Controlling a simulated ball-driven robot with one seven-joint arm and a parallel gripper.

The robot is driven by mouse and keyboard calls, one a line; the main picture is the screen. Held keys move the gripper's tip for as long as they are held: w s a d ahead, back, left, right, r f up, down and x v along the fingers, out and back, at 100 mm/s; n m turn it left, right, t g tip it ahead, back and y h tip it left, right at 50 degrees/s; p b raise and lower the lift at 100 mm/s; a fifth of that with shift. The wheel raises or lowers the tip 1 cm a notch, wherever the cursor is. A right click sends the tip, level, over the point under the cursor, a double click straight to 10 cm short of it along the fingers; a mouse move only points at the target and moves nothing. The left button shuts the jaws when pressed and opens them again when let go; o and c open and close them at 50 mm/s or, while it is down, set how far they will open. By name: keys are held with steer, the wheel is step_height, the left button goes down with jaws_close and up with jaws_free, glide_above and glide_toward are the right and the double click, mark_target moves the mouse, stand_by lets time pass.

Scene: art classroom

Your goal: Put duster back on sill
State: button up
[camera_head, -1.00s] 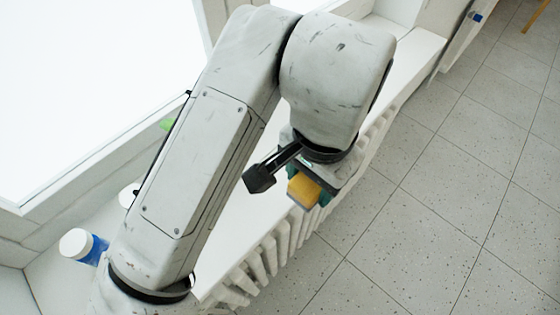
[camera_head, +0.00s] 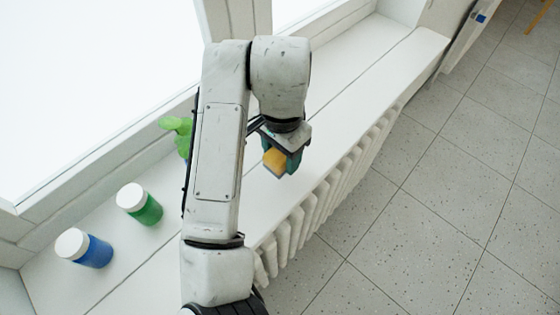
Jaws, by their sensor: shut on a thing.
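The duster (camera_head: 275,161) shows as a yellow block with a greyish side. My gripper (camera_head: 285,160), with dark green fingers, is shut on it. The gripper and duster are over the white window sill (camera_head: 340,97), near its front edge; I cannot tell their height above it or whether the duster touches it. My arm hides part of the sill on the left.
A blue jar with a white lid (camera_head: 84,248) and a green jar with a white lid (camera_head: 139,203) stand on the sill at the left. A ribbed radiator (camera_head: 331,187) is below. The sill is clear at upper right.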

mark_target(281, 159)
steer(key=shift+w+f, duration=0.3)
steer(key=shift+f, duration=0.15)
step_height(281, 159, down, 2)
steer(key=shift+w+f+b, duration=0.1)
steer(key=shift+b, duration=0.2)
steer(key=shift+a+f+p, duration=0.15)
steer(key=shift+f+p, duration=0.15)
steer(key=shift+f, duration=0.2)
steer(key=o, duration=1.3)
step_height(281, 159, up, 12)
steer(key=shift+p, duration=0.7)
